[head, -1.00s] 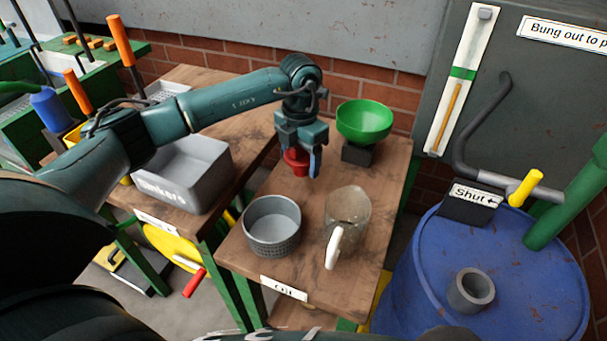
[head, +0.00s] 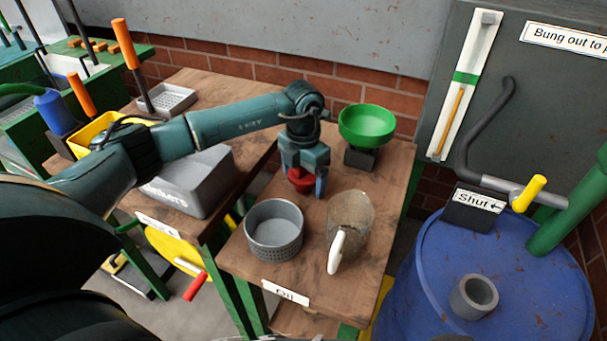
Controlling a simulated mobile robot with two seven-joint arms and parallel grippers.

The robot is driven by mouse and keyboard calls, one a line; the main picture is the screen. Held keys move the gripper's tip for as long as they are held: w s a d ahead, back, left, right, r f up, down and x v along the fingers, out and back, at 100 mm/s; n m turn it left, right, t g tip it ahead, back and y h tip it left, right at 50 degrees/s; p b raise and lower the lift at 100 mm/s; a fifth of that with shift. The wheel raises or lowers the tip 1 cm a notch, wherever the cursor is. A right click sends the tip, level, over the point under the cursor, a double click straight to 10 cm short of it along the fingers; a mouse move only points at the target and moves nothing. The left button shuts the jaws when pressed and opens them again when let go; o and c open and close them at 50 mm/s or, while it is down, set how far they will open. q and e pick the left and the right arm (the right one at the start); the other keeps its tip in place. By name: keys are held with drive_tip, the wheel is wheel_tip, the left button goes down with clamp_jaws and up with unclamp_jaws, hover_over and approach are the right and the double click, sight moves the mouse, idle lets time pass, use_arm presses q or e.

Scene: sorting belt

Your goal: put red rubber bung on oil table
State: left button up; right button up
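The red rubber bung (head: 301,181) is between the fingers of my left gripper (head: 305,186), which points down over the back left part of the oil table (head: 250,268). The gripper is shut on the bung. The bung's underside is low, at or just above the wood; I cannot tell whether it touches. The table has a wooden top and a white label on its front edge. My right gripper does not show.
A grey bin (head: 190,180) is left. A blue drum (head: 520,270) stands right.

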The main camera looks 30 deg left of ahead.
use_arm(q)
drive_tip(key=shift+r, duration=0.15)
drive_tip(key=shift+r, duration=0.25)
wheel_tip(320, 180, up, 12)
drive_tip(key=shift+f, duration=0.2)
idle(0.4)
